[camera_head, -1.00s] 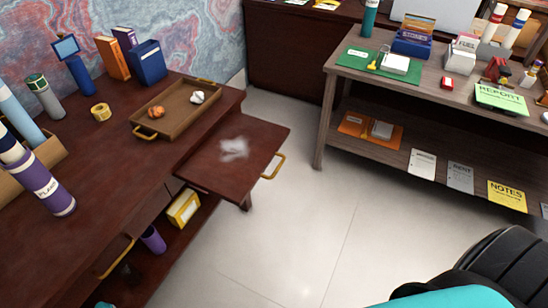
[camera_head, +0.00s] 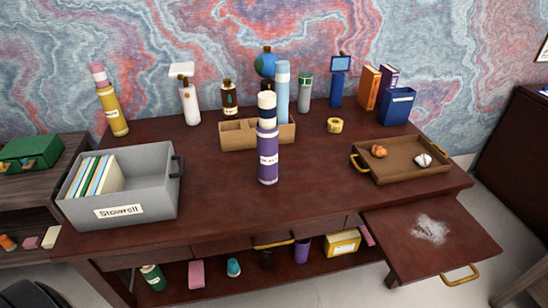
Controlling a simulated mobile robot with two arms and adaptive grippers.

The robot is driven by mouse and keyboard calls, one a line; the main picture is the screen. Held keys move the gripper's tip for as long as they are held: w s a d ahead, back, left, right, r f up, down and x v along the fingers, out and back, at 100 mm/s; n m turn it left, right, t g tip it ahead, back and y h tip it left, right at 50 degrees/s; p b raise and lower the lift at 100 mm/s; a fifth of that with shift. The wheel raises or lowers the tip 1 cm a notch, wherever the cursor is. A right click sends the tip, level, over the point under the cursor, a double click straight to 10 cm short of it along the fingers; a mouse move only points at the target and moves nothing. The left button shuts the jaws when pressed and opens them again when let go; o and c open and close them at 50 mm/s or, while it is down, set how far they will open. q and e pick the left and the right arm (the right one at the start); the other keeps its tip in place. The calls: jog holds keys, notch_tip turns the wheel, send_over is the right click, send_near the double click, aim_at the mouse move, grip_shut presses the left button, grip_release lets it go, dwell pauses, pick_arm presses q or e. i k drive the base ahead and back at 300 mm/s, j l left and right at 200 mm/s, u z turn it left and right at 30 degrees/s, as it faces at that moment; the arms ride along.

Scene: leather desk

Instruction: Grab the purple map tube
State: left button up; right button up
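The purple map tube (camera_head: 267,170) stands upright on the dark red leather desk (camera_head: 215,205), near the middle. It has a white label, a navy band and whitish sections towards its top. It stands in front of a cardboard organizer (camera_head: 237,136) and hides part of it. A light blue tube (camera_head: 283,95) rises just behind it, at the organizer. Neither of my grippers is in view.
A grey storage bin (camera_head: 140,218) stands left of the tube. A brown tray (camera_head: 410,170) with small items lies to the right, above an open drawer (camera_head: 390,232). Several bottles and books line the back. The desk in front of the tube is clear.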

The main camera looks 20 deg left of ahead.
aim_at(267, 140)
jog(key=k+j+u, duration=0.15)
jog(key=j+u, duration=0.2)
jog(key=j, duration=0.25)
jog(key=j+u, duration=0.4)
jog(key=j, duration=0.2)
jog(key=j+u, duration=0.35)
jog(key=j, duration=0.3)
jog(key=k, duration=0.05)
